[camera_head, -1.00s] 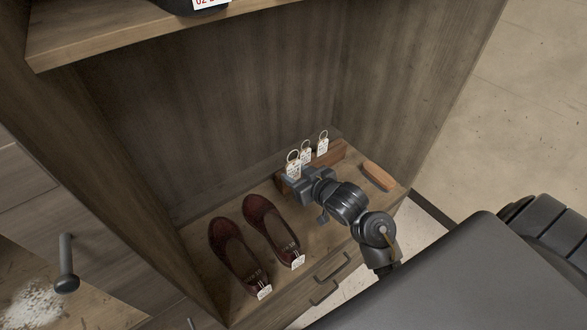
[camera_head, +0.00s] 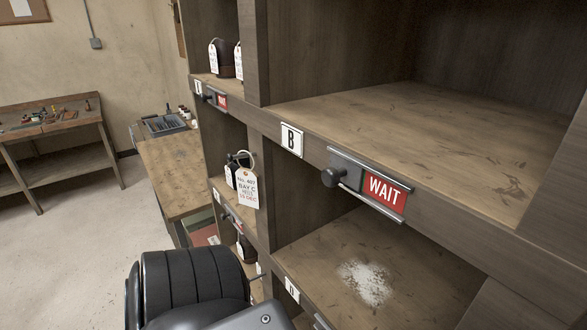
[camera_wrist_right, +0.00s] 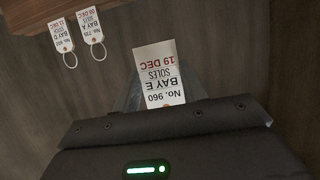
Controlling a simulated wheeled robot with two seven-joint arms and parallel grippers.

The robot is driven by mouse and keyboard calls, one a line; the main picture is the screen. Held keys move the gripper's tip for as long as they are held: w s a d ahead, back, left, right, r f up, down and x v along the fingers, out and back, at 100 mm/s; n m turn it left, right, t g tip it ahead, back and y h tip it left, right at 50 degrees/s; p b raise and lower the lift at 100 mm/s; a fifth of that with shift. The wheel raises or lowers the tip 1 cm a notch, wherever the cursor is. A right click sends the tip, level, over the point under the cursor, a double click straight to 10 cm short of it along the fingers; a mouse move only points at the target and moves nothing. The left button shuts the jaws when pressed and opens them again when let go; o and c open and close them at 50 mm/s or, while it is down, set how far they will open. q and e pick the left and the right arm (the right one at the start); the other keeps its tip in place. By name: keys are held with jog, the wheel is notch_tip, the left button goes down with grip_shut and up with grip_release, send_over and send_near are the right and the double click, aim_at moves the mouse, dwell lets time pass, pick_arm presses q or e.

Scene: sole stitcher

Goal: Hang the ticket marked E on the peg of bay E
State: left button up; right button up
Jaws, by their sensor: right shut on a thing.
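The ticket marked E (camera_wrist_right: 158,75) shows upside down in the right wrist view, reading "No. 960 BAY E SOLES 19 DEC". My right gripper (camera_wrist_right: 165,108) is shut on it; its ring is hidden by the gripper. My right gripper is outside the head view, and my left gripper is in neither current view. No plate reading E and no peg of bay E can be made out in the head view. A dark round peg (camera_head: 329,178) sticks out beside the B plate (camera_head: 291,139), with no ticket on it.
A bay C ticket (camera_head: 247,189) hangs by its ring at the left column. A red WAIT sign (camera_head: 384,192) is on bay B's edge. Tickets for bay A (camera_wrist_right: 90,26) and bay D (camera_wrist_right: 61,31) show in the wrist view. A workbench (camera_head: 52,115) stands far left; floor before it is clear.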

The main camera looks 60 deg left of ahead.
dwell(0.4)
jog(key=s+a+r+n+y+b, duration=0.2)
jog(key=a, duration=0.7)
jog(key=s+a+r+n+g+y+b, duration=0.1)
jog(key=a+r+n+y, duration=0.1)
jog(key=a, duration=0.7)
jog(key=shift+s+a+r+b, duration=0.15)
jog(key=shift+s+r+b, duration=0.2)
jog(key=shift+r+b, duration=0.05)
